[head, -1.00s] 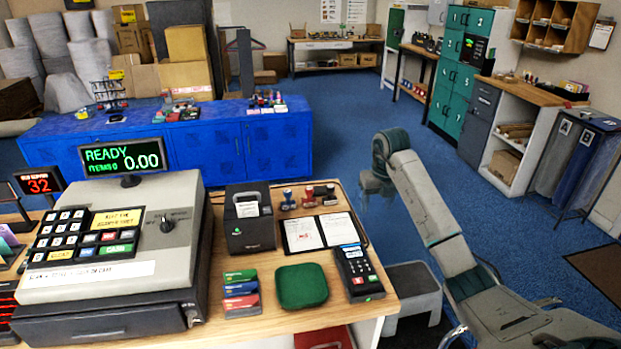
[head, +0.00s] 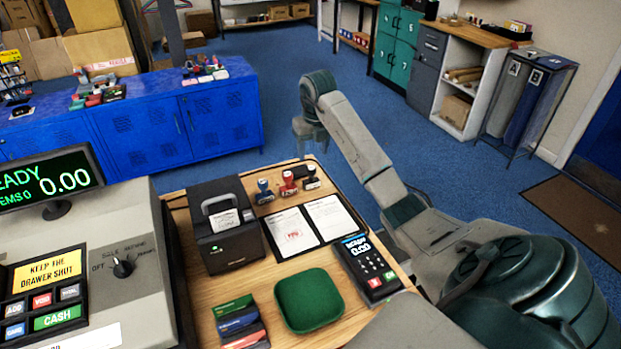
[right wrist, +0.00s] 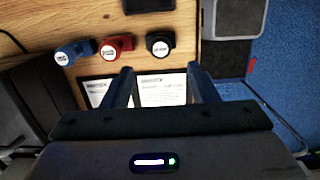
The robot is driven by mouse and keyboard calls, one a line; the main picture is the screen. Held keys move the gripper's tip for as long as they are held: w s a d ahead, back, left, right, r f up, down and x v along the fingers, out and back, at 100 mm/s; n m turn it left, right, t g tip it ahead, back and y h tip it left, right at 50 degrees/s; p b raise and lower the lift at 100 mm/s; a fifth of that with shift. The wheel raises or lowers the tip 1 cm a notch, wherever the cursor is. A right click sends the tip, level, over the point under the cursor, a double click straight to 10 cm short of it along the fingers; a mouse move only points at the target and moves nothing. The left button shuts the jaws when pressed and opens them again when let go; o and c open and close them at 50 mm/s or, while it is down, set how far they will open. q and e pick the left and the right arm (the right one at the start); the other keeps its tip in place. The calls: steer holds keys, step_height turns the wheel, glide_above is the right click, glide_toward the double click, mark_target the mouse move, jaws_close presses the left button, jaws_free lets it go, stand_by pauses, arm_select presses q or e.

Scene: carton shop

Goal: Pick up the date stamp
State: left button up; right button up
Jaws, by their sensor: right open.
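In the right wrist view the blue one (right wrist: 70,52), red one (right wrist: 113,46) and black one (right wrist: 158,44) show from above. Their labels are too small to read, so I cannot tell which is the date stamp. My right gripper (right wrist: 160,73) is open and empty, its fingertips pointing toward the black stamp with a gap. My left gripper is not in view.
Two printed sheets (head: 310,228) lie in front of the stamps. A receipt printer (head: 228,245) is left of them, a card terminal (head: 368,268) right. A green pad (head: 309,300) and the cash register (head: 110,270) are nearer. Blue floor (head: 420,180) is open beyond the counter.

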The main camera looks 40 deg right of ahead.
mark_target(312, 168)
steer(key=f+b, duration=0.2)
steer(key=f, duration=0.1)
steer(key=shift+w+f, duration=0.1)
steer(key=shift+w, duration=0.25)
steer(key=shift+w+f, duration=0.15)
steer(key=shift+f, duration=0.15)
steer(key=shift+d, duration=0.1)
steer(key=shift+f, duration=0.2)
step_height(312, 168, down, 3)
steer(key=shift+d+f+p, duration=0.1)
steer(key=shift+f+p, duration=0.1)
steer(key=shift+p, duration=0.9)
steer(key=shift+w+f, duration=0.15)
steer(key=shift+f, duration=0.35)
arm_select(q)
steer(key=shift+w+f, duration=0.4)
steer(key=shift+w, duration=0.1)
arm_select(e)
steer(key=c, duration=1.1)
